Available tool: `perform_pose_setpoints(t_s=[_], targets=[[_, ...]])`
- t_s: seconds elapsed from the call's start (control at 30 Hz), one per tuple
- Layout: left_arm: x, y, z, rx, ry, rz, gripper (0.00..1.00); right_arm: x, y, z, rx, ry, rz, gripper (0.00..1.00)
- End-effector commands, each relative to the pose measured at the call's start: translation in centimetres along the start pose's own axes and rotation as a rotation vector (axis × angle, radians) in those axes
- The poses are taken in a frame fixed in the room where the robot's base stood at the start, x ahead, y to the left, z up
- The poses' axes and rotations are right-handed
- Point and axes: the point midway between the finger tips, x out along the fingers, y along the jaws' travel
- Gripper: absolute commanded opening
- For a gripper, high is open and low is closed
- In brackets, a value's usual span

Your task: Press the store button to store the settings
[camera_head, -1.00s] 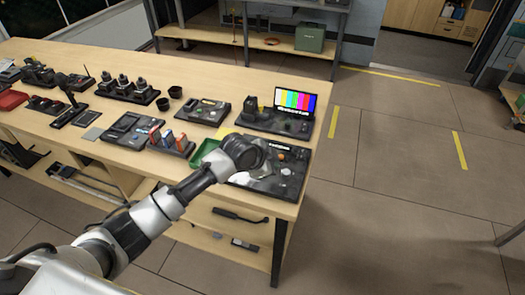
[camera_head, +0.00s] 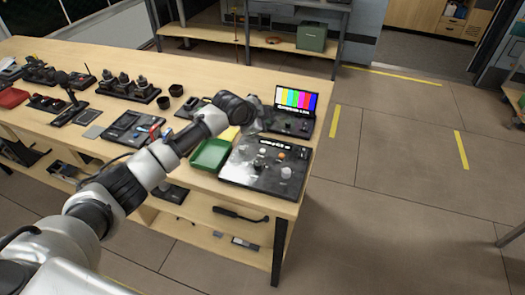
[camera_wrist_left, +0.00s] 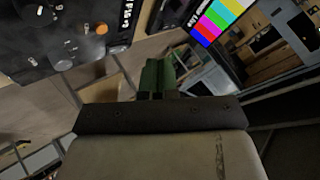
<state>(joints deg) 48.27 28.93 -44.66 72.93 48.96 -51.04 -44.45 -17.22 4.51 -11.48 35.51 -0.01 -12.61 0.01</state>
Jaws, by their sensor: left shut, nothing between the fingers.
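My left gripper (camera_head: 256,118) hangs over the table beside the colour-bar unit, at the left end of its base. The wrist view shows its fingers (camera_wrist_left: 158,75) closed together with nothing between them. The colour-bar screen (camera_head: 296,98) stands on a dark base with small controls (camera_head: 290,124); the screen also shows in the wrist view (camera_wrist_left: 222,18). A dark panel (camera_head: 240,170) with several knobs, one orange (camera_head: 281,155), lies nearer the table's front edge; it also shows in the wrist view (camera_wrist_left: 45,40). I cannot make out which control is the store button. My right gripper is not in view.
A green tray (camera_head: 211,155) sits left of the knob panel. Dark trays with equipment (camera_head: 130,90) and two black cups (camera_head: 163,103) stand farther left. The table ends just right of the panel and screen, with open floor (camera_head: 400,180) beyond.

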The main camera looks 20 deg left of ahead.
Motion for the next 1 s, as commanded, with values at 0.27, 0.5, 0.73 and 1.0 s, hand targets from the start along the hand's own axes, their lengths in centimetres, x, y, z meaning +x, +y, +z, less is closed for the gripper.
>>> perform_pose_setpoints(t_s=[0.27,0.5,0.73,1.0], targets=[[2.4,1.8,1.8,-0.001,-0.001,0.001,0.00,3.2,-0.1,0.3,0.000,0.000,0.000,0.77],[4.7,3.5,3.5,-0.001,-0.001,0.001,0.00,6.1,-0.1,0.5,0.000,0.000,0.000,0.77],[5.8,4.3,4.2,0.000,0.000,0.000,0.00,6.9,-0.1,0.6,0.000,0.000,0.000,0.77],[5.9,4.3,4.2,0.000,0.000,0.000,0.00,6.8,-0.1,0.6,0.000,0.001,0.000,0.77]])
